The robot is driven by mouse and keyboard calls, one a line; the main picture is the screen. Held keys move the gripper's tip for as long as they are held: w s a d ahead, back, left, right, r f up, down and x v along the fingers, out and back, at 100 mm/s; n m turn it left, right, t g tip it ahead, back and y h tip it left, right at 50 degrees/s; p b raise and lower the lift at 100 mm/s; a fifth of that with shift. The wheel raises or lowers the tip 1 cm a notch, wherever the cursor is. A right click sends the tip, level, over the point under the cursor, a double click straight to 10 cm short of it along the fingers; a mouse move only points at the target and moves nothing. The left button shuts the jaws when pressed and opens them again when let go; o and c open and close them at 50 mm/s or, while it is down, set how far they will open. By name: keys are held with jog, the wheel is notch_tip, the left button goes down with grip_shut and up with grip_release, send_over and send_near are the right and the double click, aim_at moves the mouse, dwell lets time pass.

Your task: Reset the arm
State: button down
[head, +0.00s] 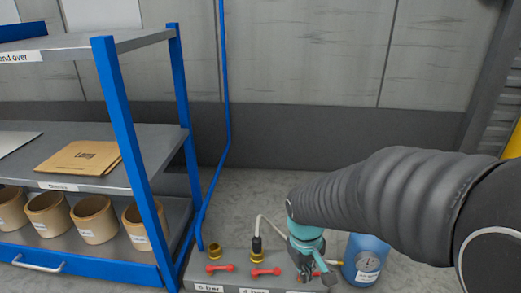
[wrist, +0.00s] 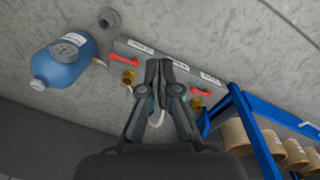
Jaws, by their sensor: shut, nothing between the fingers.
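My gripper (wrist: 159,68) is shut and empty in the wrist view, its two dark fingers close together. It points down over a grey panel with white labels. In the head view my gripper (head: 312,277) is at the end of my dark ribbed arm, in front of the right part of the grey panel (head: 232,262). The gripper hides part of the panel. I cannot tell whether it touches the panel.
The panel carries red handles (head: 220,268) and brass fittings (head: 214,250), with a pale hose (head: 268,222). A blue bottle with a gauge (head: 366,258) stands right of the gripper.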

jog(key=s+d+r+m+t, duration=0.2)
jog(key=s+r, duration=0.3)
jog(key=r, duration=0.2)
jog(key=s+d+r+m+t+y+p, duration=0.1)
jog(key=s+d+r+m+t, duration=0.1)
jog(key=s+r, duration=0.3)
notch_tip(320, 180, up, 4)
jog(key=shift+d+f+t, duration=0.2)
jog(key=shift+d+t, duration=0.35)
jog(key=shift+t, duration=0.25)
